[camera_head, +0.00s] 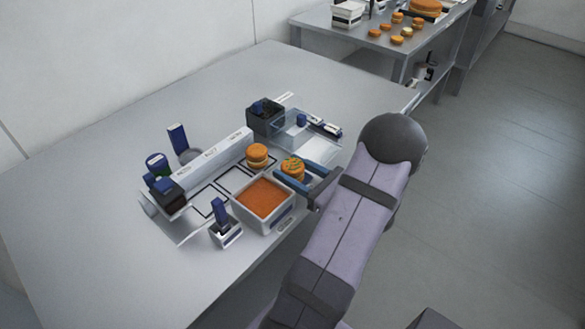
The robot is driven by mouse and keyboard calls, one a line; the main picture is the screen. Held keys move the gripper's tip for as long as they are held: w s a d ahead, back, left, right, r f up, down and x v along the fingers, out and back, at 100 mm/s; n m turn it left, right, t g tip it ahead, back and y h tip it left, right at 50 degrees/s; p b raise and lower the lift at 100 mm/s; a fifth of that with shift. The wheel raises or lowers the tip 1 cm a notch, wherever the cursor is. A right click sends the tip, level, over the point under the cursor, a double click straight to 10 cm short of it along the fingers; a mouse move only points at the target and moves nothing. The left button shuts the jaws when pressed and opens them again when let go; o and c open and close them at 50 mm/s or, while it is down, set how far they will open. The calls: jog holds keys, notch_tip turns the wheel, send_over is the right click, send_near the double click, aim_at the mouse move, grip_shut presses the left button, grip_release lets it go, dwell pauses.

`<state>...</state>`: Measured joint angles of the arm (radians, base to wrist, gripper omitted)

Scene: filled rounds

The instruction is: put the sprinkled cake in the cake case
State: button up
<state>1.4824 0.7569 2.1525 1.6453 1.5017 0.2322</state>
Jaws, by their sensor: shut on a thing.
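The sprinkled cake (293,170) is a small round orange-brown cake with green bits on top. It sits between the two blue fingers of my gripper (291,168), which is shut on it. The gripper and cake are just right of the orange-filled tray, over the right part of the work area; I cannot tell whether the cake is clear of the surface. A clear, see-through box (290,138) at the back right of the work area may be the cake case; its opening and inside are hard to make out.
A plain round cake (257,152) stands left of my gripper on an outlined square. A white tray (240,214) with orange filling is in front. A dark box (264,118) stands behind. A labelled white strip (212,157) runs along the back. The table's left side is clear.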

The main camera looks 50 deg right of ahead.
aim_at(302, 176)
jog(key=shift+f, duration=0.2)
jog(key=o, duration=0.7)
jog(key=shift+o, duration=0.2)
jog(key=shift+b, duration=0.3)
jog(key=shift+o, duration=0.4)
jog(key=shift+s+r+b, duration=0.2)
jog(key=shift+s+b, duration=0.4)
jog(key=shift+s, duration=3.05)
